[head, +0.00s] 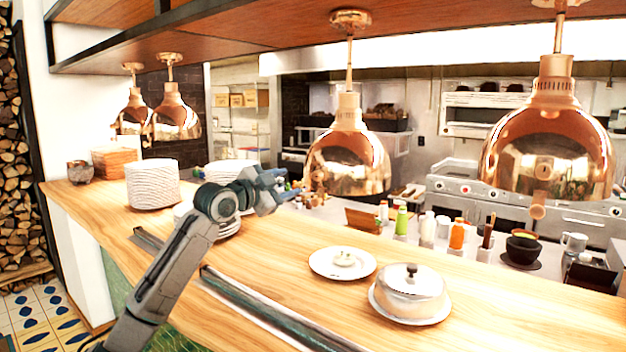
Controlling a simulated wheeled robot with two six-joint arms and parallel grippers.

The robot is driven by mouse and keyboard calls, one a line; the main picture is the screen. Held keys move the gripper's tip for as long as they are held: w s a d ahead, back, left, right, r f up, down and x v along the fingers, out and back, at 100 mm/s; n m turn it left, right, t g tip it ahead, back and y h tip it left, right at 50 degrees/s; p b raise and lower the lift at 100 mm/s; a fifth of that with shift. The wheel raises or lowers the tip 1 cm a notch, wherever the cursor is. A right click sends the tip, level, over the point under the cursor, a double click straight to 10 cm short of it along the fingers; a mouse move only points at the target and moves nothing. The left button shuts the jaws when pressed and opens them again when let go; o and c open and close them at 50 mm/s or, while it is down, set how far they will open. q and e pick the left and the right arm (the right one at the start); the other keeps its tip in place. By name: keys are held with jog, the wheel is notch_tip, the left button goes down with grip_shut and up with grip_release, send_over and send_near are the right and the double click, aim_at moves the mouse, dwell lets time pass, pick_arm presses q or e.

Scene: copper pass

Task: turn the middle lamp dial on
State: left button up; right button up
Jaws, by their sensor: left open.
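Several copper heat lamps hang from the wooden shelf over the counter. One copper lamp (347,155) hangs near the middle of the head view. Two smaller lamps, the nearer one (176,118) and the farther one (134,115), hang at the far left. I cannot make out a dial clearly on the lamp near the middle. My left gripper (288,184) is open and empty, just left of that lamp's lower rim in the picture. My right gripper is not in view.
On the wooden counter (270,262) stand plate stacks (152,184), a plate with food (342,263) and a covered dish (411,292). A metal rail (262,312) runs along its front edge. Bottles (457,233) stand behind the counter.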

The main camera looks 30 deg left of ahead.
aim_at(314, 177)
pick_arm(q)
jog(key=w+p, duration=0.1)
jog(key=w, duration=0.2)
jog(key=w+p, duration=0.1)
jog(key=w, duration=0.2)
jog(key=w+d+p, duration=0.1)
jog(key=w, duration=0.2)
jog(key=shift+w+d+p, duration=0.1)
jog(key=shift+w+p, duration=0.05)
jog(key=shift+p, duration=0.25)
jog(key=shift+w+f, duration=0.15)
jog(key=shift+w, duration=0.2)
jog(key=shift+c, duration=0.9)
jog(key=c, duration=0.8)
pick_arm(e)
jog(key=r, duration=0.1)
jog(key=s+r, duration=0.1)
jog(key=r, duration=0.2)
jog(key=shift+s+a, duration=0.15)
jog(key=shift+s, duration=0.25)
